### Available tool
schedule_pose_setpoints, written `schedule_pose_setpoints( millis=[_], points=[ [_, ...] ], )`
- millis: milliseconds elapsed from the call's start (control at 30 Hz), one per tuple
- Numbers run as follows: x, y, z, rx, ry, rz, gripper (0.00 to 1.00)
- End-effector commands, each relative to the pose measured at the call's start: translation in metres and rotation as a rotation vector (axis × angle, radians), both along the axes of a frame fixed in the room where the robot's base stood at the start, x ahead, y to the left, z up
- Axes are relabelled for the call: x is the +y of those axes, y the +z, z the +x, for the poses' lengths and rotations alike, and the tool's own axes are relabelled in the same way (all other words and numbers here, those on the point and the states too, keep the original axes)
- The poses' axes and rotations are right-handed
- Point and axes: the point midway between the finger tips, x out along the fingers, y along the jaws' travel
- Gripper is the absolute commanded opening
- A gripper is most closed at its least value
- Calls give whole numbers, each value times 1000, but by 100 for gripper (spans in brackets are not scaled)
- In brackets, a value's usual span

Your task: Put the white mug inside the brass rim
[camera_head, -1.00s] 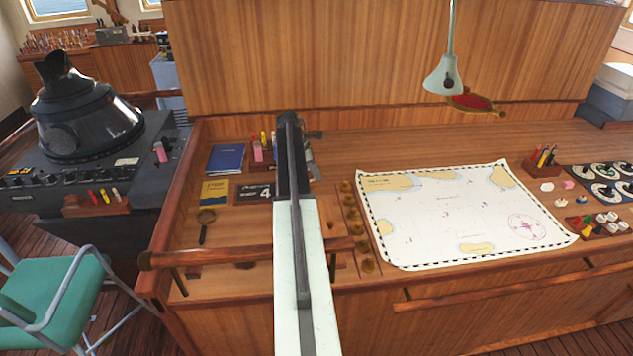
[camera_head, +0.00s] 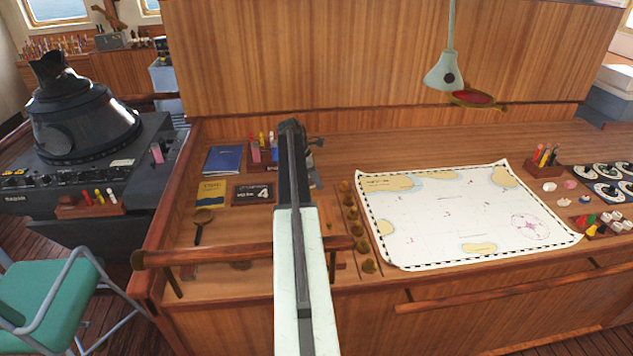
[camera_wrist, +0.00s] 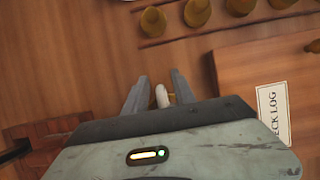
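My gripper (camera_wrist: 160,90) shows in the wrist view with its two fingers apart, above a wooden surface. A small pale, upright thing (camera_wrist: 161,96) shows between the fingers with a bit of brass beside it. I cannot tell whether it is part of the white mug, and no whole mug shows in either view. No empty brass rim is clear. A red oval piece with a brass-coloured edge (camera_head: 475,98) is at the back, below the lamp.
A row of brass knobs (camera_head: 357,229) runs beside the white chart (camera_head: 450,212). A wooden rail (camera_head: 225,254) crosses the desk front. A magnifier (camera_head: 204,216), a yellow book (camera_head: 211,194) and a blue book (camera_head: 223,160) lie left of my arm.

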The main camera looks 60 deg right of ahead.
Motion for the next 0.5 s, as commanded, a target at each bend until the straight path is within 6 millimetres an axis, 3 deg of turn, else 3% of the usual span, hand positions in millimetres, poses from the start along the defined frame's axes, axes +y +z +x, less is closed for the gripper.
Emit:
schedule_pose_setpoints(
  millis=[267,500],
  points=[
    [0,6,0,0,1,0,32],
    [9,44,12,0,3,0,32]
  ],
)
